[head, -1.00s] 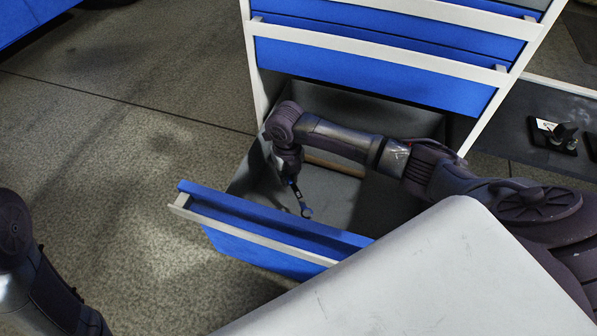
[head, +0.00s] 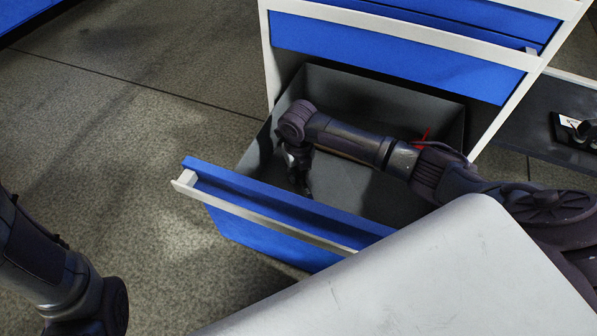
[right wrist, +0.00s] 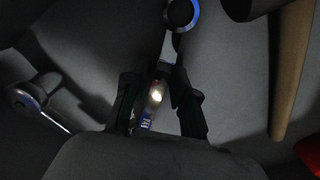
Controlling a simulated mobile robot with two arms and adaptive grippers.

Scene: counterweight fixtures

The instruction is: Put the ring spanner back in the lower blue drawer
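The lower blue drawer (head: 265,213) is pulled far out of the cabinet in the head view, its grey inside showing. My right gripper (head: 304,184) points down inside it, close behind the drawer front. In the right wrist view, the ring spanner (right wrist: 155,97) lies between the fingers of my right gripper (right wrist: 160,108), which look shut on it. Its blue-rimmed ring (right wrist: 180,15) sticks out beyond the fingertips. In the head view the spanner is hidden, and whether it touches the drawer floor cannot be told. Only part of my left arm shows, without its gripper.
A second tool with a round end (right wrist: 24,99) lies left in the right wrist view. A wooden handle (right wrist: 290,70) and a red thing (right wrist: 309,154) lie right. Upper blue drawers (head: 400,55) are shut above. A grey surface (head: 430,275) fills the front right.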

